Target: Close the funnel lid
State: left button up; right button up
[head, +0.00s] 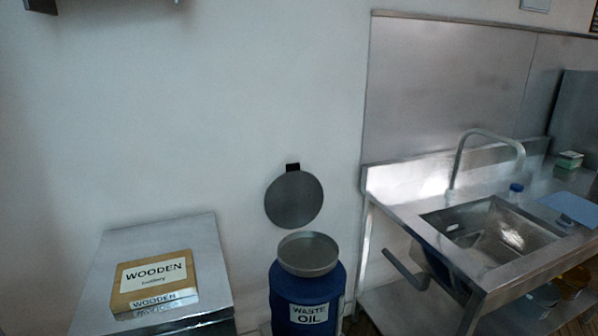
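The funnel lid (294,200) is a round grey disc with a small black tab (292,167) at its top. It stands open, roughly upright, above and behind the funnel (308,254). The funnel is a wide, shallow grey metal dish on top of a blue drum labelled "WASTE OIL" (291,290). The hinge between lid and funnel cannot be made out. Neither of my grippers is in view.
A metal cabinet (165,233) with a box labelled "WOODEN" (154,279) stands left of the drum. A steel sink unit (400,205) with a tap (461,158) stands to the right. A grey bar (405,272) sticks out near the drum.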

aim_at(294, 199)
jog(key=i+j+z, duration=0.15)
jog(key=z, duration=0.3)
jog(key=i+j+z, duration=0.25)
jog(key=z, duration=0.25)
jog(key=i+j+z, duration=0.25)
jog(key=z, duration=0.2)
jog(key=j, duration=0.1)
